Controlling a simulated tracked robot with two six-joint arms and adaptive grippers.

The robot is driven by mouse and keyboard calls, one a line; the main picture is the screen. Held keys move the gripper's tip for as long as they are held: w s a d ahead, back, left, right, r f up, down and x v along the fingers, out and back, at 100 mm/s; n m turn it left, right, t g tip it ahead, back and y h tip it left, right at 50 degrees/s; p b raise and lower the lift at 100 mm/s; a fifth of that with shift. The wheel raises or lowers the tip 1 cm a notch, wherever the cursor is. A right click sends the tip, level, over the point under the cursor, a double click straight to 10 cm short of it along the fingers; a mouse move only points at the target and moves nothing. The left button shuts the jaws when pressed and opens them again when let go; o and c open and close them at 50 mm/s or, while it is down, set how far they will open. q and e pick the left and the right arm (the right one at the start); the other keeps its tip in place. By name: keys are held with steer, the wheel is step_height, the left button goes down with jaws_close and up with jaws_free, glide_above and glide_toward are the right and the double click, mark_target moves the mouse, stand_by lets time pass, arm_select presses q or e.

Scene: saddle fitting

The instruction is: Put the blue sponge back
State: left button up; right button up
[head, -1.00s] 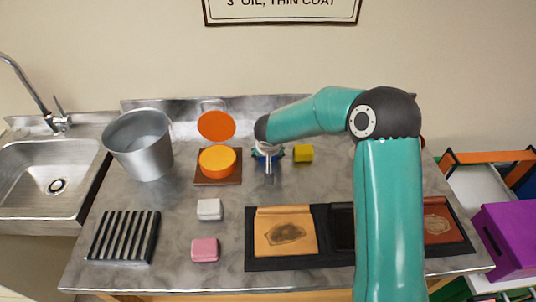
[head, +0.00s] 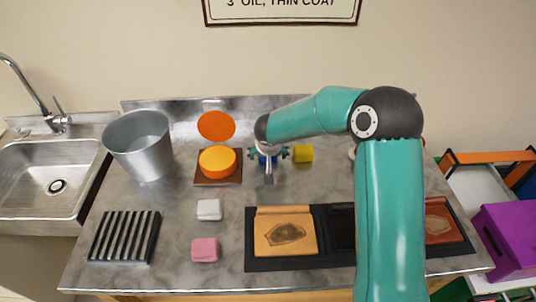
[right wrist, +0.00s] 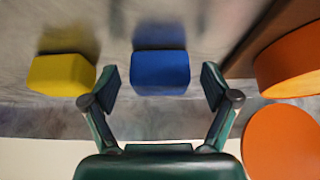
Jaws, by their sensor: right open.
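The blue sponge (right wrist: 160,70) sits on the grey counter beside the yellow sponge (right wrist: 62,74), with a gap between them. In the head view the blue sponge (head: 264,160) is mostly hidden by my right gripper (head: 268,155), which is over it near the back of the counter. In the right wrist view my right gripper (right wrist: 160,86) is open, with one finger on each side of the blue sponge and a gap on both sides. The yellow sponge (head: 303,154) is just right of the gripper in the head view. My left gripper is out of view.
An orange tin (head: 217,162) on a brown board and its raised orange lid (head: 215,126) stand left of the gripper. White (head: 209,210) and pink (head: 205,250) sponges, a slatted rack (head: 124,237), a bucket (head: 140,146) and a black tray (head: 284,264) with leather pieces share the counter.

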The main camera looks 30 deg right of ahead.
steer(key=b+v, duration=0.1)
steer(key=v, duration=1)
steer(key=shift+s+a+r, duration=0.15)
steer(key=shift+r, duration=0.15)
